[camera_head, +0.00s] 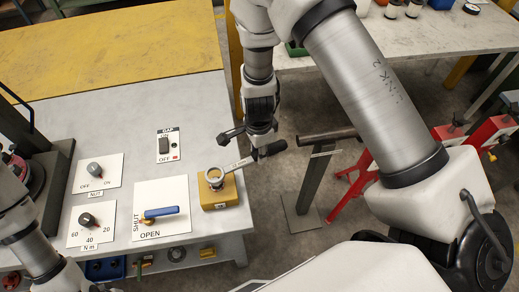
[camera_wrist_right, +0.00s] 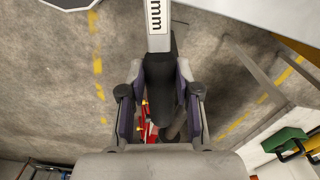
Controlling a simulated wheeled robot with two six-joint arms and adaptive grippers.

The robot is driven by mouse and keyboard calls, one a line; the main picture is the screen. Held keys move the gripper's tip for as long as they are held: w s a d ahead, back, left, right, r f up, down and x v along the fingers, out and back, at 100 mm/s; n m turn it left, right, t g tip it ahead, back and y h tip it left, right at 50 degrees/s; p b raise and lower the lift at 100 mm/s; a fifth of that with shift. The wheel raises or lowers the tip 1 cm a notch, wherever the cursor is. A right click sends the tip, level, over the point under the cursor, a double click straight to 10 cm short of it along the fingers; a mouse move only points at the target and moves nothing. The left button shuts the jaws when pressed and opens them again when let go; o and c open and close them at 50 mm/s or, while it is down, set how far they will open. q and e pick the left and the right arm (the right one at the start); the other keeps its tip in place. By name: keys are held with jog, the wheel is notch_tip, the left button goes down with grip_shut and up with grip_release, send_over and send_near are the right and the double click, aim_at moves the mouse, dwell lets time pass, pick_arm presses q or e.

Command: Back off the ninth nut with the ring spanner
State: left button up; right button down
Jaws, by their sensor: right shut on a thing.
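My right gripper (camera_head: 259,147) is shut on the black handle of the ring spanner; the handle (camera_wrist_right: 161,88) sits between both fingers in the right wrist view. The spanner's pale shank (camera_head: 237,165), with printed lettering, runs left and down from the gripper. Its ring end (camera_head: 214,178) is at the top of a yellow block (camera_head: 219,196) at the bench's right edge. I cannot tell whether the ring rests on the block or is just above it. My left arm shows at the lower left, but its gripper is out of frame. I cannot make out the ninth nut.
The grey bench (camera_head: 120,120) carries a NUT switch panel (camera_head: 96,173), an N m dial (camera_head: 91,224), a GAP switch (camera_head: 168,145) and a blue-handled SHUT/OPEN lever (camera_head: 161,212). A dark fixture (camera_head: 55,170) stands at the left. A metal post (camera_head: 315,180) and red stand (camera_head: 365,175) are right of the bench.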

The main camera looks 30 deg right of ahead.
jog(key=shift+a, duration=0.15)
notch_tip(320, 180, down, 5)
jog(key=b, duration=0.3)
dwell(0.8)
jog(key=shift+r, duration=0.1)
